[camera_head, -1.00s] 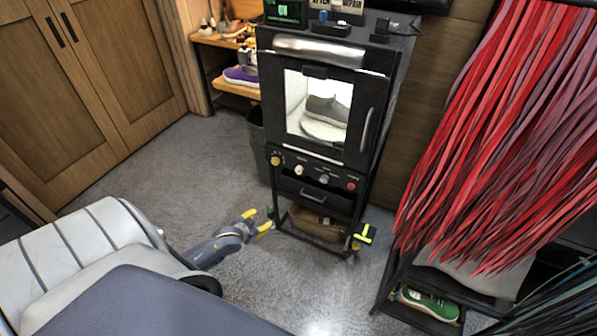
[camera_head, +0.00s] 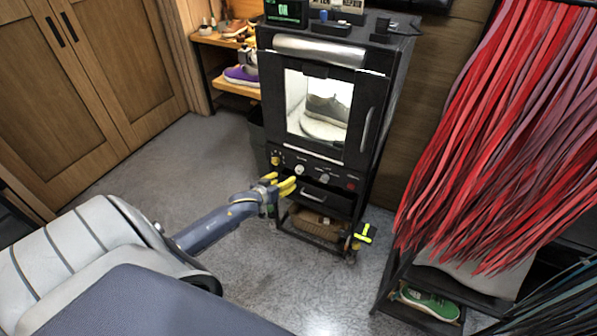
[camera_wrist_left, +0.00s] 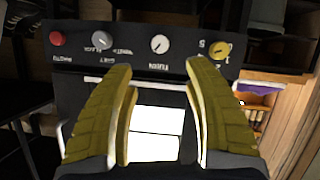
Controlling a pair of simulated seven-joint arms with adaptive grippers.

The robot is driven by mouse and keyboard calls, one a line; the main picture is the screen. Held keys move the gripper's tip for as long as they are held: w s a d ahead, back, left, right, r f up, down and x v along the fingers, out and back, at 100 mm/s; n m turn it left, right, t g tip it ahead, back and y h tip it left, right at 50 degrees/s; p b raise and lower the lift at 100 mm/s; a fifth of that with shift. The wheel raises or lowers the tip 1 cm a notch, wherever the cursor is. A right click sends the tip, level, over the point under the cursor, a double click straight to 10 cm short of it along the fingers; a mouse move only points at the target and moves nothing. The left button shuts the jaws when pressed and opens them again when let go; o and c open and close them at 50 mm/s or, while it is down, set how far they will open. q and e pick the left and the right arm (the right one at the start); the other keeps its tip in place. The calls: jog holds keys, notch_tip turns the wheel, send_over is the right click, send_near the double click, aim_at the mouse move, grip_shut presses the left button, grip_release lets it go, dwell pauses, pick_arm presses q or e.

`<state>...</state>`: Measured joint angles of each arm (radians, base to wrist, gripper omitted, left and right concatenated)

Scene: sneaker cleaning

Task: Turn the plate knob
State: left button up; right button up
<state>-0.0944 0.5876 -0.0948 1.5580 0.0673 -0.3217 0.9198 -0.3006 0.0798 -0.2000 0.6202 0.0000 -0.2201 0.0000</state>
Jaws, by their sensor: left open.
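The black cabinet's control panel (camera_head: 312,177) carries a yellow knob (camera_head: 275,160), a white knob (camera_head: 300,169), a grey knob (camera_head: 324,179) and a red button (camera_head: 351,187). The wrist view shows the panel upside down; there the white knob (camera_wrist_left: 159,44), its label hard to read, lies beyond and between the fingertips. My left gripper (camera_head: 283,183) is open and empty, with yellow fingers, just in front of and below the white knob in the head view. It also shows in the wrist view (camera_wrist_left: 160,75). No contact with a knob is visible.
Above the panel, the glass door (camera_head: 318,106) shows a grey shoe (camera_head: 327,110) on a round plate (camera_head: 322,131). A drawer handle (camera_head: 313,196) and basket (camera_head: 315,225) are below. Red strips (camera_head: 500,130) hang right.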

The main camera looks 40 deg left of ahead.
aim_at(298, 171)
pick_arm(q)
jog(key=x, duration=1.2)
jog(key=shift+w+f, duration=0.15)
jog(key=shift+w, duration=0.05)
grip_shut()
dwell(0.5)
